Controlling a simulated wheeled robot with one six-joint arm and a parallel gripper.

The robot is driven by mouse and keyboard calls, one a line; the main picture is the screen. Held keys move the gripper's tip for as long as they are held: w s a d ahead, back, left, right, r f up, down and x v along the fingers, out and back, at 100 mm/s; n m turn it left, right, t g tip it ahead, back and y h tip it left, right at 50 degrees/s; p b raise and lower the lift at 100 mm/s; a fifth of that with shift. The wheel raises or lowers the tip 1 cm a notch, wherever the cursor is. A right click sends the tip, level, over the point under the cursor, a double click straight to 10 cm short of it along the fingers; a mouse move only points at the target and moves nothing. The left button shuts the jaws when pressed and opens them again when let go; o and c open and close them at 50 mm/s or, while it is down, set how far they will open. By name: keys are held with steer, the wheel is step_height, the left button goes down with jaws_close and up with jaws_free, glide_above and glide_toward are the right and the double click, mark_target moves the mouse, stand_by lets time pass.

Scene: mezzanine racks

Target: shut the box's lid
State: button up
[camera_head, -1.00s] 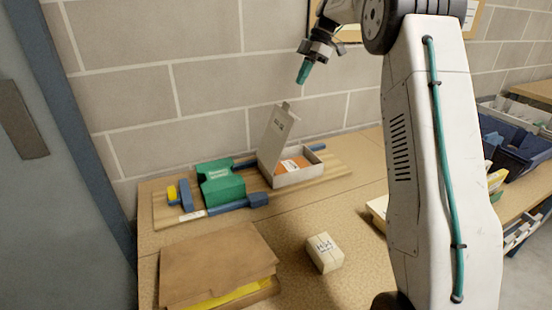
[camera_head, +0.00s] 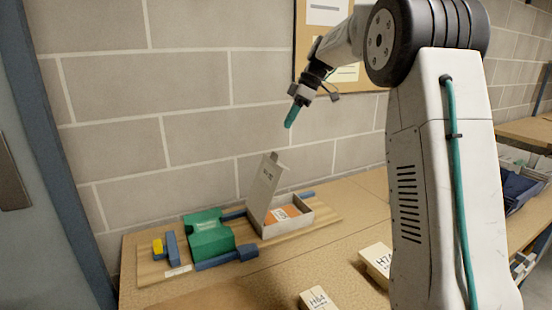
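The box (camera_head: 290,221) is a small grey-white open carton on a wooden board on the table. Its lid (camera_head: 262,188) stands raised on the left side, leaning slightly, with a printed label. An orange item with a white label (camera_head: 281,214) lies inside the box. My gripper (camera_head: 290,119) hangs in the air above the box and a little to its right, pointing down and left, apart from the lid. Its teal fingertips look like one narrow piece; I cannot tell whether they are open or shut.
On the board (camera_head: 313,226) left of the box are a green block (camera_head: 207,236), blue bars (camera_head: 226,258) and a small yellow piece (camera_head: 157,246). Two white labelled boxes (camera_head: 317,299) (camera_head: 375,261) sit nearer on the table. A block wall (camera_head: 110,150) stands close behind.

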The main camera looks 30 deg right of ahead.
mark_target(278, 162)
steer(key=w+a+f+m+t, duration=0.1)
steer(key=f+m, duration=0.2)
steer(key=m, duration=0.1)
steer(key=w+f+m+t, duration=0.1)
steer(key=f+m, duration=0.3)
steer(key=m, duration=0.1)
steer(key=w+a+f+m, duration=0.1)
steer(key=f+m, duration=0.3)
steer(key=shift+a+t+h, duration=0.35)
steer(key=shift+t+h, duration=0.05)
jaws_close()
stand_by(1.0)
